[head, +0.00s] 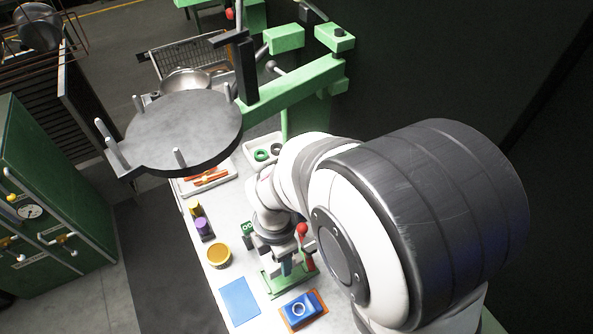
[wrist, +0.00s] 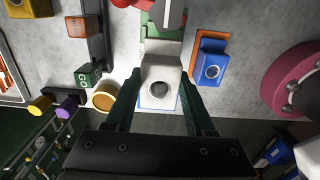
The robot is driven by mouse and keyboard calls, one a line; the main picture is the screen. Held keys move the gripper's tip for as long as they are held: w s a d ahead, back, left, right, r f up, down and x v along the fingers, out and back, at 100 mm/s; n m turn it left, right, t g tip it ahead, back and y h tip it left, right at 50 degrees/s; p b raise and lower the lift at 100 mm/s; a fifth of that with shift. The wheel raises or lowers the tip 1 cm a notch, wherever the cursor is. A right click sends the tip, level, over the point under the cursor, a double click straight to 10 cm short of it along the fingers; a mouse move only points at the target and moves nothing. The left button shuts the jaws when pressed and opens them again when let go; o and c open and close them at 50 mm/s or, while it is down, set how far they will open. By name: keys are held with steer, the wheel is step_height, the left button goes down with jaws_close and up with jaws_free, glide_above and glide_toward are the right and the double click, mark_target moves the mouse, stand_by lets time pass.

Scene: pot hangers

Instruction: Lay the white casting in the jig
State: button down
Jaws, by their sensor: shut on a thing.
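My gripper (wrist: 158,98) is shut on the white casting (wrist: 160,72), a pale block with a round dark bore, with one dark green finger on each side. In the head view my gripper (head: 286,264) is small and partly covered by my arm, and I cannot make out the casting there. The green jig (head: 285,284) with a red-knobbed clamp (head: 302,231) is at the gripper. In the wrist view the jig (wrist: 160,33) shows just beyond the casting. I cannot tell whether the casting touches the jig.
A blue part (head: 303,307) on an orange base stands right of the jig. A blue sheet (head: 240,300) and yellow tub (head: 218,256) lie to the left. A large grey disc (head: 185,130) with pegs overhangs the far bench.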

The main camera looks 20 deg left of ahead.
steer(key=shift+f, duration=3.2)
steer(key=shift+f, duration=0.25)
steer(key=shift+c, duration=0.8)
jaws_free()
step_height(320, 180, up, 16)
steer(key=s+d+r+m, duration=0.1)
steer(key=s+d+m, duration=0.2)
steer(key=m, duration=0.8)
steer(key=s+d+r+m+y, duration=0.1)
steer(key=s+d+m, duration=0.3)
steer(key=d+m, duration=0.4)
steer(key=s+d+r+m, duration=0.2)
steer(key=d+m, duration=0.4)
steer(key=m, duration=0.7)
steer(key=shift+s+d+m+y, duration=0.3)
steer(key=shift+s+y, duration=0.1)
steer(key=shift+s, duration=0.5)
